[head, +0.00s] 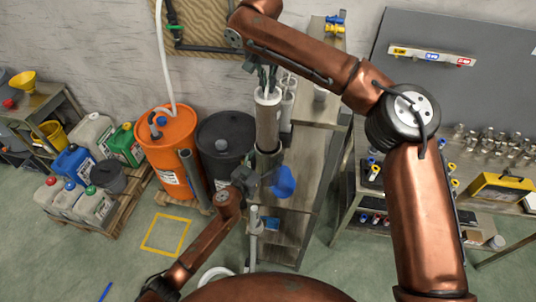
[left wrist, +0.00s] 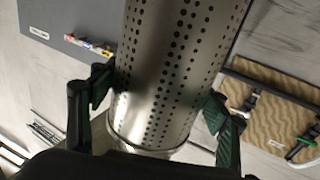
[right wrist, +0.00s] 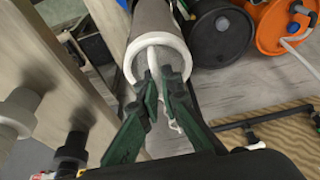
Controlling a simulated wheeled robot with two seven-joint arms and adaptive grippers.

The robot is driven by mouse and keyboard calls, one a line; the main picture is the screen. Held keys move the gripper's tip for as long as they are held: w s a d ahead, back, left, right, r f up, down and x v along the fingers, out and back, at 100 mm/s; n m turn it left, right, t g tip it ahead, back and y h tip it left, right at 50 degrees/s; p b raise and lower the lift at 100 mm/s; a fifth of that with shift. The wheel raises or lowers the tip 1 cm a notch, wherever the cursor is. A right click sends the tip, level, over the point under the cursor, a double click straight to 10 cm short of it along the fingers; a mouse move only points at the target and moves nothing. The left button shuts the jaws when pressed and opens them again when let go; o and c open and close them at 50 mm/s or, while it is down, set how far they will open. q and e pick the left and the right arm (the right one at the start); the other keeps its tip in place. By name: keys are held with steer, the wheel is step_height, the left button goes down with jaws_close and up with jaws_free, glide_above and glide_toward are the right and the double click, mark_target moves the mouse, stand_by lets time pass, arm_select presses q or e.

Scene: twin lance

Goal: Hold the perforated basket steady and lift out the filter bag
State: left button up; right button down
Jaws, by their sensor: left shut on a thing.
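The perforated basket (left wrist: 180,70) is a shiny metal cylinder with rows of holes. It stands between the fingers of my left gripper (left wrist: 160,105), one on each side, and the gripper is shut on it. In the head view the cylinder (head: 267,118) stands upright, with my left gripper partly hidden near its lower part. The filter bag shows as a white ring (right wrist: 133,66) with a white loop handle at the cylinder's top. My right gripper (right wrist: 163,76) is at that handle, fingertips close together with the handle between or behind them; whether they grip it is unclear. The bag's body is hidden.
An orange drum (head: 168,150) and a black drum (head: 222,145) stand left of the cylinder. A wooden shelf (head: 310,150) is close on its right. Several canisters sit on a pallet at the left. Open floor (head: 110,262) lies in front.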

steer(key=shift+r, duration=0.3)
steer(key=shift+r, duration=0.8)
arm_select(q)
steer(key=o, duration=1.4)
steer(key=shift+o, duration=0.2)
steer(key=v, duration=1.2)
steer(key=shift+a+f, duration=0.1)
steer(key=shift+a, duration=0.05)
arm_select(e)
steer(key=shift+f, duration=0.1)
